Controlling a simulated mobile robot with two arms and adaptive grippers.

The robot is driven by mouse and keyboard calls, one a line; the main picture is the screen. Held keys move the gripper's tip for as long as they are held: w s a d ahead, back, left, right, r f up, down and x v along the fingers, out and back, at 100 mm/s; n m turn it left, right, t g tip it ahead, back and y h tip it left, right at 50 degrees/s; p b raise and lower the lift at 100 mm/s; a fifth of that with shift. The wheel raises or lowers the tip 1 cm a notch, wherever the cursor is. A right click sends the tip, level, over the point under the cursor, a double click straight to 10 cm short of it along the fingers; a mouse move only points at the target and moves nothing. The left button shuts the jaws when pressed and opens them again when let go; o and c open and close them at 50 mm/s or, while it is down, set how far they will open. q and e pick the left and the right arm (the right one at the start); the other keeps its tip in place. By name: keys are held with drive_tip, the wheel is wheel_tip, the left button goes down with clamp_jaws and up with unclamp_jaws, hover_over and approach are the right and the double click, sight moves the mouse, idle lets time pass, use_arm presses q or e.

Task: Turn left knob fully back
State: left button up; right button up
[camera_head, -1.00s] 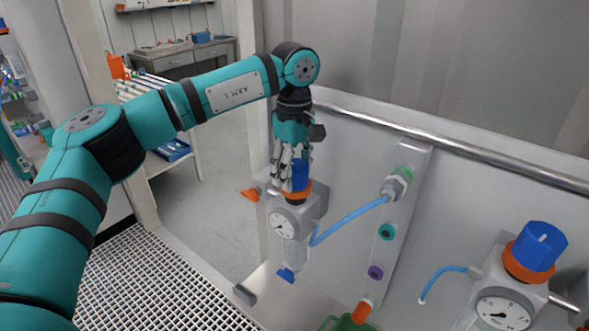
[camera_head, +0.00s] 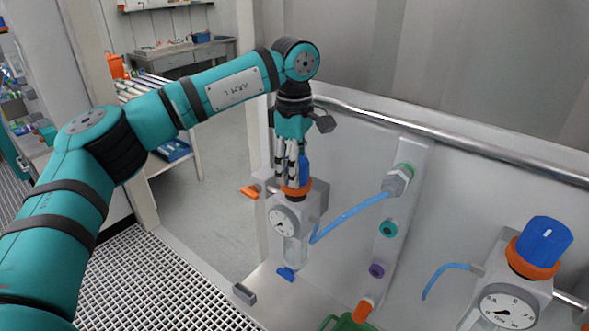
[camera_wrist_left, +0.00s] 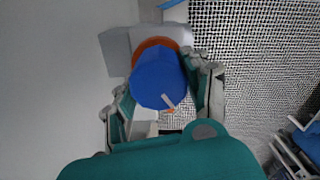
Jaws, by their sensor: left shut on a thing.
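The left knob (camera_head: 304,165) is blue, with an orange collar (camera_head: 296,188) under it, on top of a grey regulator with a round gauge (camera_head: 283,222). My left gripper (camera_head: 292,178) comes down from above and is shut on the knob, its fingers hiding much of it in the head view. In the left wrist view the blue knob (camera_wrist_left: 158,80) sits between the two fingers, with a white mark on its top near the lower right. My right gripper is not in view.
A second regulator with a blue knob (camera_head: 543,243) and gauge (camera_head: 508,306) stands at the right. A blue hose (camera_head: 350,217) runs from the left regulator to a fitting (camera_head: 397,180) on a grey panel. A metal rail (camera_head: 440,139) passes behind. A green object (camera_head: 350,323) is at the bottom.

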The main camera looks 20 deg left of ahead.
use_arm(q)
drive_tip(key=n+b, duration=0.1)
drive_tip(key=n, duration=0.4)
drive_tip(key=shift+s+n, duration=0.1)
drive_tip(key=shift+n, duration=0.3)
drive_tip(key=n+b, duration=0.1)
drive_tip(key=n, duration=0.4)
drive_tip(key=shift+n+b, duration=0.3)
drive_tip(key=o, duration=1.2)
drive_tip(key=shift+c, duration=0.2)
wheel_tip(320, 180, up, 12)
drive_tip(key=shift+s, duration=0.1)
